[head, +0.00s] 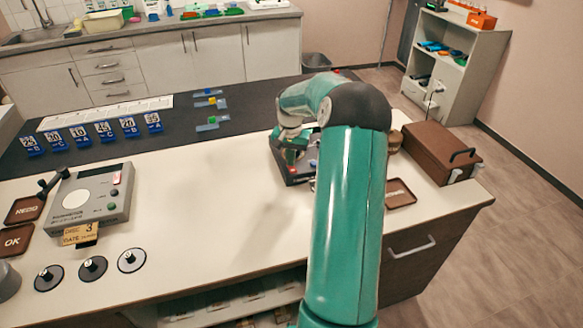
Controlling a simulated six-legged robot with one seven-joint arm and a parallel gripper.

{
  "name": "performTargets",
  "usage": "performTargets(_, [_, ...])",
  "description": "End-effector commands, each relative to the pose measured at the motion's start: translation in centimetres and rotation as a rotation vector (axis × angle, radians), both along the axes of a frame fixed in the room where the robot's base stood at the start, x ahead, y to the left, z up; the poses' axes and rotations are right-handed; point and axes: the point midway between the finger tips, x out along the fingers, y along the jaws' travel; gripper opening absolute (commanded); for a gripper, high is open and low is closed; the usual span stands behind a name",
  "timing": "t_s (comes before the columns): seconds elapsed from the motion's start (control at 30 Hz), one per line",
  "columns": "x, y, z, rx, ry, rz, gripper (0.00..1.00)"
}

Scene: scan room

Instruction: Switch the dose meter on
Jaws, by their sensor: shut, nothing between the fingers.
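A dark, low device (296,177) with a small red part and a blue part on top sits near the middle right of the white table. My arm hides much of it. My gripper (291,157) points down at the left part of this device and is shut, with nothing held; I cannot tell whether it touches. A grey device (90,200) with a round white face, a small screen, and red and green buttons stands at the left. I cannot tell from labels which of the two is the dose meter.
Blue numbered blocks (105,132) stand in a row at the back left. Brown "REDO" and "OK" trays (14,240) lie far left, and black knobs on discs (92,267) at the front. A brown box (440,153) stands right. The table's centre is clear.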

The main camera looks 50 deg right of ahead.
Motion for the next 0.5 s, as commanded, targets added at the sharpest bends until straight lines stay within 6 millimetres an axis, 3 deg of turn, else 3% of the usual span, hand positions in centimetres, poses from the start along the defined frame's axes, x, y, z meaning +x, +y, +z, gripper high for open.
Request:
performTargets(0.17, [-0.1, 0.1, 0.0, 0.002, 0.004, 0.000, 0.00])
performTargets(0.5, [0.0, 0.0, 2.5, 0.000, 0.001, 0.000, 0.00])
